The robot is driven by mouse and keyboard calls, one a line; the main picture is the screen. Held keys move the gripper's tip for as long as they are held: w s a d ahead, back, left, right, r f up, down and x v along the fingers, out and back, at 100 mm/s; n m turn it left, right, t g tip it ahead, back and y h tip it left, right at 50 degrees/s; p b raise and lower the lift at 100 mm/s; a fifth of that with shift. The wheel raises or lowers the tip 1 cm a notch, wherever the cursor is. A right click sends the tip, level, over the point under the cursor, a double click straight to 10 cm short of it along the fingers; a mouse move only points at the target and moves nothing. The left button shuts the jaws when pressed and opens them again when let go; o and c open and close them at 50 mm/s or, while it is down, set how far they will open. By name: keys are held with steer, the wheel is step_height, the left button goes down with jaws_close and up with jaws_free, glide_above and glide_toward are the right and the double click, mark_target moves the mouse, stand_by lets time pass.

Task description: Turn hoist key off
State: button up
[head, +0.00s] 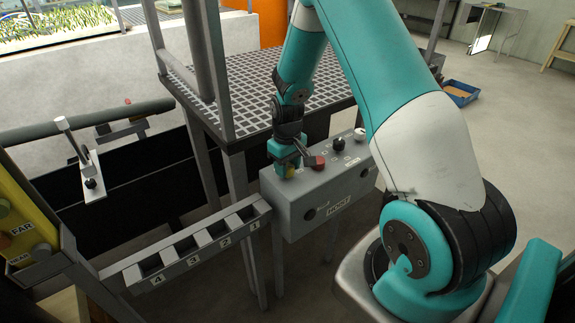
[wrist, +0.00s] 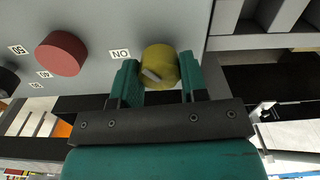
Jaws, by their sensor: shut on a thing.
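The hoist key (wrist: 159,66) is a round yellow knob with a grey bar across its face, on the top of the grey hoist box (head: 318,193). In the wrist view it sits between the two teal fingers of my gripper (wrist: 158,80), which is shut on it. The bar lies at a slant, and an "ON" label (wrist: 120,54) is beside the knob. In the head view my gripper (head: 288,168) is down on the left end of the box and hides most of the key.
A red knob (wrist: 61,53) is close beside the key, and a black knob (head: 339,144) and a pale knob (head: 360,133) are farther along the box. A numbered slot rack (head: 190,258) adjoins the box's left end. A grated platform (head: 240,98) is behind.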

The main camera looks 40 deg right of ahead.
steer(key=m, duration=0.3)
steer(key=shift+m, duration=2.3)
steer(key=o, duration=0.9)
steer(key=shift+r, duration=0.1)
step_height(320, 180, up, 17)
steer(key=shift+r+b, duration=0.15)
steer(key=shift+b, duration=0.3)
